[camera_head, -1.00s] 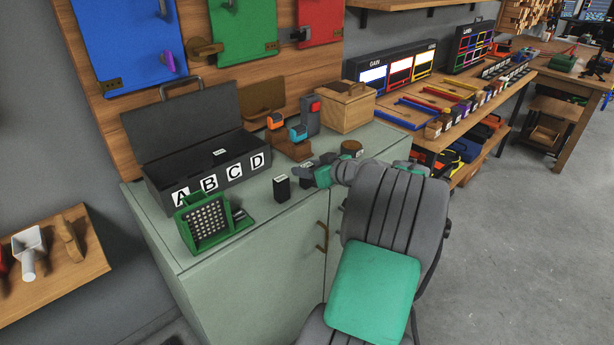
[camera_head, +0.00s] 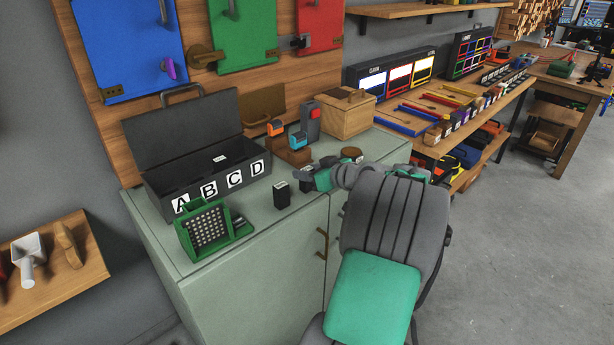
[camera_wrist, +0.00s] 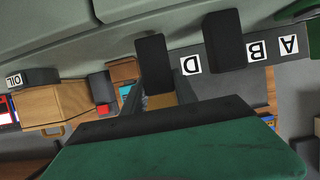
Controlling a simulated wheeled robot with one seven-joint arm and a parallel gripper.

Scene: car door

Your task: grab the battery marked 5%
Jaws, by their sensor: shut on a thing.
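In the head view, a small black battery (camera_head: 282,195) with a pale label on top stands upright on the green cabinet. My gripper (camera_head: 309,180) is just right of it, at cabinet-top height, shut on a second black battery (camera_head: 306,185), which is mostly hidden. In the upside-down wrist view, the held battery (camera_wrist: 153,62) is between the fingers of my gripper (camera_wrist: 157,90), and the other battery (camera_wrist: 225,42) stands apart beside it. Another labelled battery (camera_head: 220,158) shows in the open dark toolbox (camera_head: 165,190). I cannot read any percentage.
The toolbox marked A, B, C, D stands behind the batteries. A green perforated holder (camera_head: 208,228) is at front left. A wooden box (camera_head: 347,117) and an orange-and-blue tool set (camera_head: 290,145) stand at the back. The cabinet front edge (camera_head: 255,252) is close.

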